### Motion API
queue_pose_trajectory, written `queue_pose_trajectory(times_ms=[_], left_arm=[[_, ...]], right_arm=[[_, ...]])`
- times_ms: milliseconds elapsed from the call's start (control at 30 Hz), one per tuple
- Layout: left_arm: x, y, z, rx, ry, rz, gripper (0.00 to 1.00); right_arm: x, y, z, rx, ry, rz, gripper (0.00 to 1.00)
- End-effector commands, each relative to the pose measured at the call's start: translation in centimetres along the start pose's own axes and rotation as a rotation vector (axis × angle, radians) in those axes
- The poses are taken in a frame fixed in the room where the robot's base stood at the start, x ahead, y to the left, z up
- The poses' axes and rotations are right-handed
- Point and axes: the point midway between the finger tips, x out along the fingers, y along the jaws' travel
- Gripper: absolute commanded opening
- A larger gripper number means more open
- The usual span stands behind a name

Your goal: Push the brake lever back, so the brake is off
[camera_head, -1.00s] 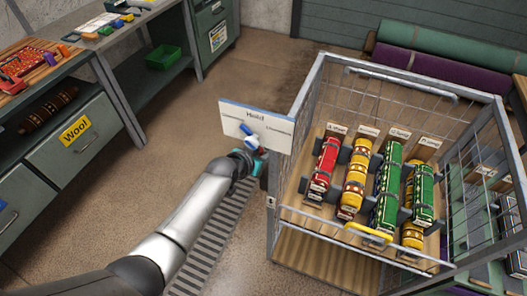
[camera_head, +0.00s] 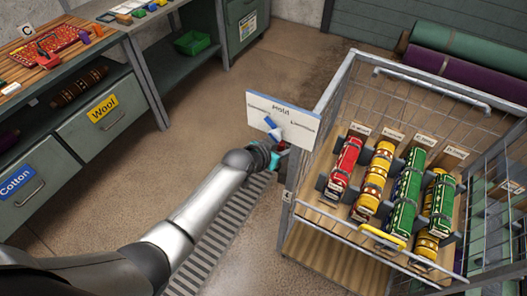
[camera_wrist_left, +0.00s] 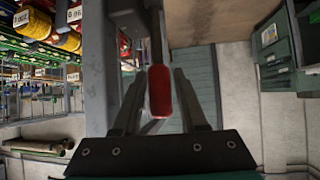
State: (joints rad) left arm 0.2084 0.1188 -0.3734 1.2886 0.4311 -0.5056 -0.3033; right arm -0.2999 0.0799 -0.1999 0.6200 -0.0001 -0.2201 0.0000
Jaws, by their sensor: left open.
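The brake lever (camera_wrist_left: 160,92) has a red handle on a dark stem in the left wrist view. It shows between the two fingers of my left gripper (camera_wrist_left: 156,84), which is open. I cannot tell whether the fingers touch the handle. In the head view my left gripper (camera_head: 277,157) is at the cart's near left post, just below the white sign (camera_head: 262,103). Only a small red bit of the lever (camera_head: 284,146) shows there; the gripper and sign hide most of it. My right gripper is out of view.
The wire-sided cart (camera_head: 318,216) stands right of the gripper, holding rolled rugs in red, yellow and green. A blue-and-white pointer (camera_head: 272,127) is on the sign. A workbench with drawers (camera_head: 100,130) stands at left. A floor grate (camera_head: 215,240) lies below my arm.

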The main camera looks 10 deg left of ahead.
Motion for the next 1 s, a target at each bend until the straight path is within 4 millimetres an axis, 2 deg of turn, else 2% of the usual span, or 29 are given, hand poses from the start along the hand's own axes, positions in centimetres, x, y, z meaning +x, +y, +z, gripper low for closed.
queue_pose_trajectory(times_ms=[200, 700, 1000], left_arm=[[-3.2, -0.1, -0.1, 0.003, -0.001, -0.002, 0.42], [-10.5, -0.1, 0.0, 0.003, -0.001, -0.002, 0.42], [-13.1, 0.0, 0.0, 0.002, -0.001, -0.001, 0.42]], right_arm=[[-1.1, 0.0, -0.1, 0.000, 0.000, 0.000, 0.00], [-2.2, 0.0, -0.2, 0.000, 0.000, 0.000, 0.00], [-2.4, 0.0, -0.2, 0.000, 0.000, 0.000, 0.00]])
